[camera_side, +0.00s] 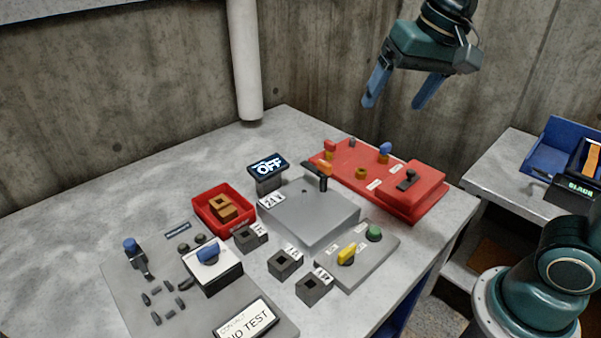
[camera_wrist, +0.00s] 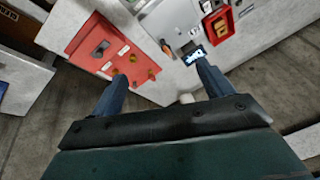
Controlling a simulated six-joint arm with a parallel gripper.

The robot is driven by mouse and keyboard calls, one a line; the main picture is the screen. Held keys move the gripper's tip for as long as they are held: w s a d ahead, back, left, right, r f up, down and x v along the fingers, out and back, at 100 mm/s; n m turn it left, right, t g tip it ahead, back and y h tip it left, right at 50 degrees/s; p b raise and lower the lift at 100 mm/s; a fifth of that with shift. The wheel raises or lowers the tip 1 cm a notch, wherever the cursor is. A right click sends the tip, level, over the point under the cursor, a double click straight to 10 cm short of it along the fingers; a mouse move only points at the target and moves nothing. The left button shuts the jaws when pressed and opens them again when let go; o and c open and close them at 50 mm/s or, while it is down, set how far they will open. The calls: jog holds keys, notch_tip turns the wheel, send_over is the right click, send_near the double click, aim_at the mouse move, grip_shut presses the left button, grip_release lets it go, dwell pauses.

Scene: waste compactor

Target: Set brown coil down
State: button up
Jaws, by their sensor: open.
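The brown coil (camera_side: 222,207) looks like a small squarish brown block with an opening. It lies inside the small red tray (camera_side: 244,217) on the table, and it also shows in the wrist view (camera_wrist: 220,26) near the top. My gripper (camera_side: 395,104) is open and empty, high above the back right of the table. Its two blue fingers are spread wide and touch nothing.
A red panel (camera_side: 346,172) with knobs stands below my gripper. A grey box (camera_side: 310,215), a display reading OFF (camera_side: 267,168), several dark square sockets and a control panel (camera_side: 130,285) crowd the middle and front. A white pipe (camera_side: 246,70) stands behind. The table's left side is clear.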

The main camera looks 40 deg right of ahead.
jog(key=s+d+f+n, duration=0.1)
jog(key=s+f+n, duration=0.1)
jog(key=s, duration=0.4)
jog(key=s+d+f+n+t, duration=0.1)
jog(key=s+d+f+n, duration=0.1)
jog(key=s+f, duration=0.2)
jog(key=shift+s+n, duration=0.4)
jog(key=shift+s, duration=0.85)
